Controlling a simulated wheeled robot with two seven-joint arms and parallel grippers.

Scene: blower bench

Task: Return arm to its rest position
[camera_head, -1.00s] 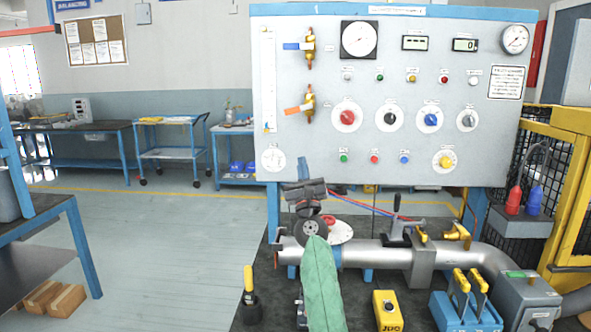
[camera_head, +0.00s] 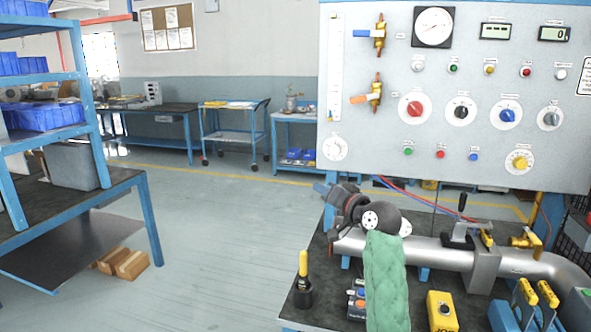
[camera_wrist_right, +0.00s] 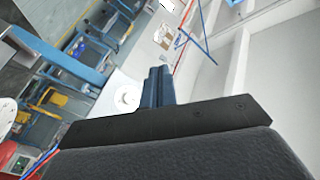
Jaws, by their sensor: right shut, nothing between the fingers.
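My right arm, in a green sleeve (camera_head: 385,280), reaches up from the bottom of the head view. Its dark wrist ends in my right gripper (camera_head: 322,189), just below the lower left corner of the panel (camera_head: 450,178). The gripper is empty. In the right wrist view its blue fingers (camera_wrist_right: 158,86) stand together, shut with nothing between them. My left gripper is not in view.
A silver pipe (camera_head: 430,255) with valves runs across the bench right of my wrist. A yellow-handled tool (camera_head: 303,275) stands upright at the bench's left edge. A yellow box (camera_head: 441,311) sits in front. Open floor (camera_head: 230,235) lies left, before a shelf rack (camera_head: 95,135).

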